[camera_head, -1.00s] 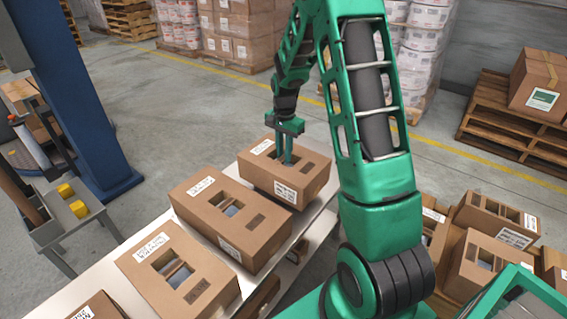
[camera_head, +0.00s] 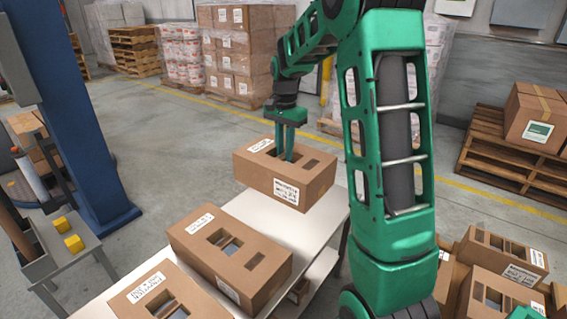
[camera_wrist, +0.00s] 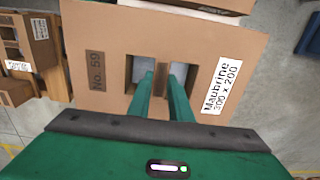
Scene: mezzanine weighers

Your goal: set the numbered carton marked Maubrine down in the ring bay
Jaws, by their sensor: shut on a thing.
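The Maubrine carton (camera_head: 262,181) is a brown box with cut-out windows in its top and white labels. In the wrist view its label (camera_wrist: 222,86) reads "Maubrine 300 x 200", and a dark patch on its top reads "No. 59". My gripper (camera_head: 287,152) is shut on the carton, its fingers down in the top openings on either side of a narrow strip. The carton appears held a little above the far end of the white table (camera_head: 310,222). The fingers also show in the wrist view (camera_wrist: 162,76). I cannot make out a ring bay.
Two similar cartons stand nearer on the table, one in the middle (camera_head: 205,260) and one in front (camera_head: 130,300). More cartons (camera_head: 490,255) sit at the lower right. A blue post (camera_head: 85,130) and a small grey table (camera_head: 75,258) stand left. Open floor lies beyond the table.

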